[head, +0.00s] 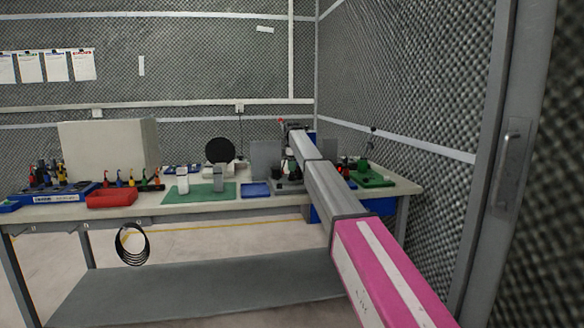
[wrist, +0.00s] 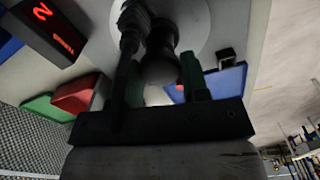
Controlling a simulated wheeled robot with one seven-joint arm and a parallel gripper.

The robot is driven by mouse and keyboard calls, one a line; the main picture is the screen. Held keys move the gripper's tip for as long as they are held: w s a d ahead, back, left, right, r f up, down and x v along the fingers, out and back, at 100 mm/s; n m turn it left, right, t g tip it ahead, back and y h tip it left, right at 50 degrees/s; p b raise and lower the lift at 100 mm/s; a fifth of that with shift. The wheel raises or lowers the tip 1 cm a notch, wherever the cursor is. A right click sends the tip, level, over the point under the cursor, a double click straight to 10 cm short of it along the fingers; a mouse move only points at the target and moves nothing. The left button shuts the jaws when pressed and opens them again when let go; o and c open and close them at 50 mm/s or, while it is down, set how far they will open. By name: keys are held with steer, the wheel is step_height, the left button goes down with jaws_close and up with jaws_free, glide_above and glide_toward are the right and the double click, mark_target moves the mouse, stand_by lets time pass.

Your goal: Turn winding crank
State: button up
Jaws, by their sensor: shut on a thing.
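The crank shows in the wrist view as a dark rounded knob (wrist: 160,62) in front of a pale round disc (wrist: 195,22). A dark ribbed part (wrist: 131,28) stands just left of the knob. My gripper (wrist: 161,78) is shut on the crank knob, one finger on each side of it. The dark gripper bar hides what lies below the knob. A black box with red lit digits (wrist: 52,28) is at upper left. In the head view, my gripper (head: 288,168) is at the winding machine (head: 287,184) on the bench, small and partly hidden by my arm.
A green stand (head: 372,178) is right of my arm.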

steer(key=shift+n, duration=8.9)
steer(key=shift+n, duration=0.6)
steer(key=o, duration=0.9)
